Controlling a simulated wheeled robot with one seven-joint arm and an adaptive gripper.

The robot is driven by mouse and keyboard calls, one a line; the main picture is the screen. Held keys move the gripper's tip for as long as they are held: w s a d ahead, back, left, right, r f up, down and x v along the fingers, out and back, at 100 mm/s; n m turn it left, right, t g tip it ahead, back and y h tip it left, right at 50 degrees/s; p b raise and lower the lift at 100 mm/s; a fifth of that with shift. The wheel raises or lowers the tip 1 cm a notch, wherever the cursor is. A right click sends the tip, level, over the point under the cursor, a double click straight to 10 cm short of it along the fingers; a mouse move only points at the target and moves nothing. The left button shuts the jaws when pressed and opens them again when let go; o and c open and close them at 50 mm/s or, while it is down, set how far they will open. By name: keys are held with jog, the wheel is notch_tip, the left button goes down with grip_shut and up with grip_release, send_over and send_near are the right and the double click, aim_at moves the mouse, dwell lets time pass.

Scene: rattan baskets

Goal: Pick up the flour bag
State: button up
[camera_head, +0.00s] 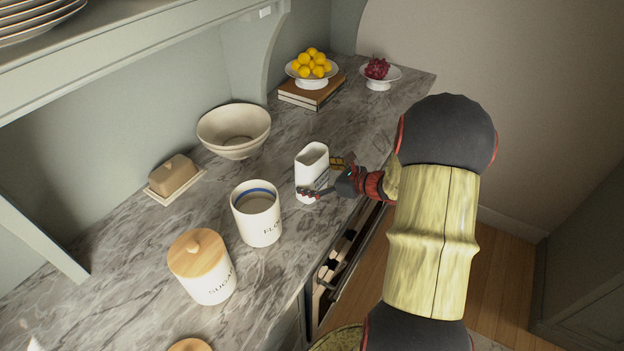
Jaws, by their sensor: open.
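A tall white open-topped container (311,160), shaped like a bag or jug, stands upright on the marble counter. No label on it can be read, so I cannot tell for sure that it is the flour bag. My gripper (321,178) reaches in from the right and is open at this container. One finger shows across its lower front and the other at its right side; I cannot tell whether they touch it. A white open canister (259,228) with a blue inner band and lettering that starts "FLO" stands to the lower left.
A lidded sugar canister (211,285), a butter dish (173,178) and stacked bowls (234,133) stand to the left. Books (297,97) under a fruit bowl (312,83) and a small stand (380,84) are at the back. A shelf (130,52) overhangs the counter (345,115).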

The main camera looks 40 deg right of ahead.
jog(key=shift+w+f, duration=0.1)
jog(key=shift+w, duration=0.2)
jog(key=shift+c, duration=0.8)
jog(key=c, duration=1.4)
jog(key=shift+c, duration=0.4)
